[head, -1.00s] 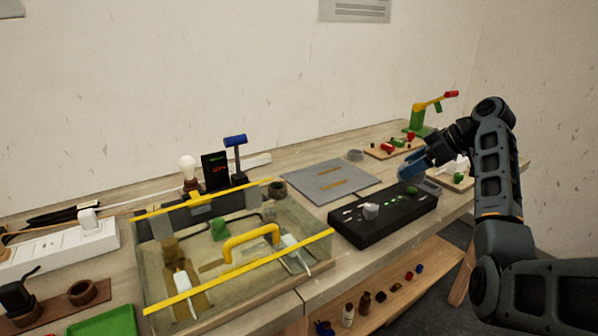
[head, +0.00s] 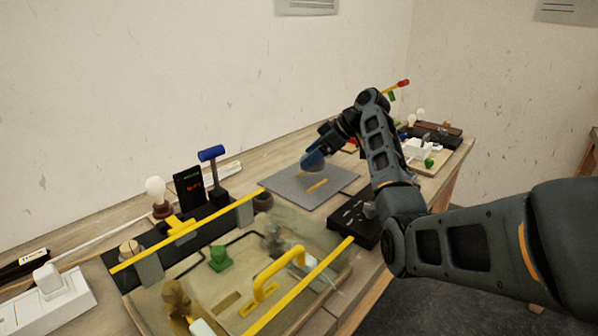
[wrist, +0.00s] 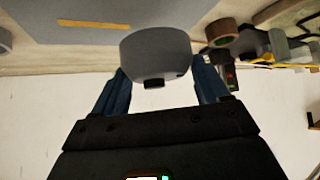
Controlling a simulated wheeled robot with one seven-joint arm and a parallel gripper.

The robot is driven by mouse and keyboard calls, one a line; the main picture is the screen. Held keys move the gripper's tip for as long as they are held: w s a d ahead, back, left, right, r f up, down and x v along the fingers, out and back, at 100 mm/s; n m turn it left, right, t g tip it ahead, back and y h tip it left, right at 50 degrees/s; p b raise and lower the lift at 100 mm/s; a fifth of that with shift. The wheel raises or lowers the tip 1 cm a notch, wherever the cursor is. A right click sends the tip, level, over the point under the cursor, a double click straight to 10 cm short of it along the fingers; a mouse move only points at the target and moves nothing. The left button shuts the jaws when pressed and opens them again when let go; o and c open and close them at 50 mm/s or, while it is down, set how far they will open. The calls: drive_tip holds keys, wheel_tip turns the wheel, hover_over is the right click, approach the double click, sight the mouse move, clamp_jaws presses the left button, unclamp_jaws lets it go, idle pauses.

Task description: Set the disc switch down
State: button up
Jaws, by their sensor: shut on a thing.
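My gripper (head: 313,158) is shut on the disc switch (wrist: 157,55), a grey rounded disc with a small dark knob on its side, seen between the blue fingers in the wrist view. In the head view the grey disc (head: 313,166) shows at the blue fingertips, at the back part of the flat grey mat (head: 335,190). The mat bears orange strips. I cannot tell whether the disc touches the mat or hangs just above it.
A brown ring (head: 263,201) and a blue-topped black stand (head: 212,160) stand left of the mat. In front is a clear tray with yellow bars (head: 190,235). A black block (head: 350,222) lies right, partly behind my arm. Much of the mat is bare.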

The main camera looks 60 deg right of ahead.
drive_tip(key=x, duration=0.4)
drive_tip(key=shift+w+r, duration=0.25)
drive_tip(key=shift+w, duration=0.1)
drive_tip(key=shift+a+f+p, duration=0.1)
drive_tip(key=shift+f+p, duration=0.35)
drive_tip(key=shift+f, duration=1.5)
drive_tip(key=shift+f, duration=0.1)
drive_tip(key=o, duration=1.2)
drive_tip(key=shift+c, duration=0.2)
drive_tip(key=b+v, duration=0.1)
drive_tip(key=v, duration=1.1)
